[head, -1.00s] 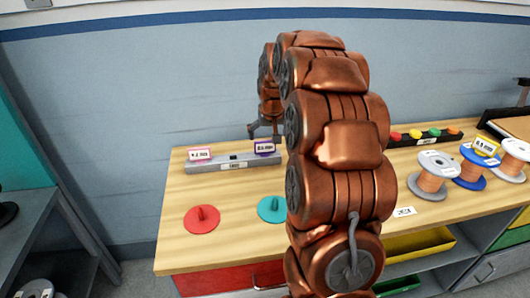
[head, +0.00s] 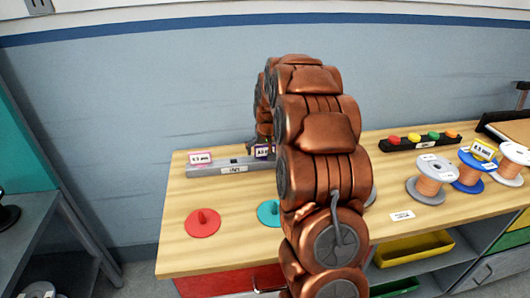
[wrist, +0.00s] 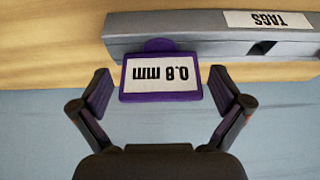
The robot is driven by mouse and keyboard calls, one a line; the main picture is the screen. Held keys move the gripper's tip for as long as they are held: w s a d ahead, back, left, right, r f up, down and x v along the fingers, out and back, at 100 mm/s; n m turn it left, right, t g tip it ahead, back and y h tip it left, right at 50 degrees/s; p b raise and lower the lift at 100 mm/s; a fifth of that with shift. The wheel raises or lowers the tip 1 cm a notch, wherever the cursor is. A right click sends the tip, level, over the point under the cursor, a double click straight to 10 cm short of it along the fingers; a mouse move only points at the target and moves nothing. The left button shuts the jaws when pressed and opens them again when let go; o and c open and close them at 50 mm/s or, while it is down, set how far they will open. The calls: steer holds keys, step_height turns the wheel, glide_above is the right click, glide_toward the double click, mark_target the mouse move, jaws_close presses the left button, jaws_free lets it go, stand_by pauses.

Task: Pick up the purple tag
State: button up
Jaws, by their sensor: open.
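The purple tag (wrist: 161,78) has a purple frame and a white label reading "0.8 mm", upside down in the wrist view. It stands at the grey tag rack (wrist: 200,42) marked "TAGS", with its rounded tab toward the rack. My gripper (wrist: 162,98) is open, with one finger on each side of the tag and a gap on both sides. In the head view, the purple tag (head: 263,152) shows at the right end of the rack (head: 225,170), partly hidden by my arm. My gripper is mostly hidden there.
A pink tag (head: 200,158) stands at the rack's left end. A red disc (head: 203,223) and a teal disc (head: 268,212) lie in front. Wire spools (head: 432,180) and a dark strip of coloured knobs (head: 420,141) are at the right. The wall is behind.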

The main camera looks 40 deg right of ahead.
steer(key=c, duration=0.9)
steer(key=shift+r, duration=0.15)
steer(key=shift+c, duration=0.2)
